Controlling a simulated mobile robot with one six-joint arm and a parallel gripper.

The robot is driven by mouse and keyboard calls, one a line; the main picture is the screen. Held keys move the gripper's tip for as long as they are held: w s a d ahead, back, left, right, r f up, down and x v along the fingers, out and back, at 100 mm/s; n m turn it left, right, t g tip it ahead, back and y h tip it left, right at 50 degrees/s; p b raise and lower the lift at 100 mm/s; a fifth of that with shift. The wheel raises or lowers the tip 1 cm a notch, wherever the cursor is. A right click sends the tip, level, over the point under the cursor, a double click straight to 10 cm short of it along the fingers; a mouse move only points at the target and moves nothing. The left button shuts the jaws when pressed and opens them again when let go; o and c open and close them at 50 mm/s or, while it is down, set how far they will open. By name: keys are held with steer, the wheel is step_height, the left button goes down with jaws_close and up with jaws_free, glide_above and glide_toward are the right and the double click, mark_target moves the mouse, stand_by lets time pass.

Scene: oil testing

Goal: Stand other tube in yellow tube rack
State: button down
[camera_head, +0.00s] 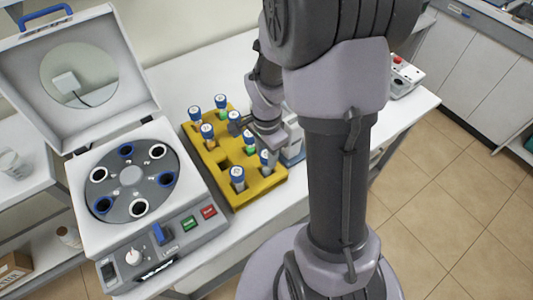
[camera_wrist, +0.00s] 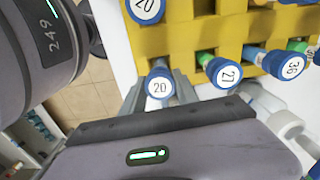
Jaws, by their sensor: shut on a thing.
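The yellow tube rack (camera_head: 224,160) stands on the white table, right of the centrifuge, and holds several blue-capped tubes. It also fills the top of the wrist view (camera_wrist: 180,45). My gripper (camera_wrist: 166,100) is shut on a tube with a blue cap marked 20 (camera_wrist: 160,86), at the rack's near edge in the wrist view. I cannot tell whether this tube's lower end is in a hole. Another cap marked 20 (camera_wrist: 147,8), a cap marked 27 or 21 (camera_wrist: 224,73) and one marked 36 (camera_wrist: 289,65) sit in the rack. My arm hides part of the rack's right side in the head view.
A centrifuge (camera_head: 194,240) with its lid (camera_head: 118,65) raised stands left of the rack; its rotor (camera_head: 132,175) has blue- and white-ringed holes. A device with a red button (camera_head: 404,75) is at the table's right end. Tubes stand close around my gripper.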

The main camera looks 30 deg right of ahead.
steer(key=c, duration=0.8)
jaws_free()
steer(key=shift+c, duration=0.2)
step_height(320, 180, up, 17)
steer(key=p, duration=0.6)
steer(key=s+a+n+t+y+b, duration=0.2)
steer(key=s+a+n+t+b, duration=0.3)
steer(key=s+a+n+b, duration=0.6)
steer(key=a+n, duration=0.1)
steer(key=a, duration=0.2)
steer(key=shift+s+a+f+t, duration=0.2)
steer(key=shift+a+t, duration=0.1)
steer(key=shift+t, duration=0.1)
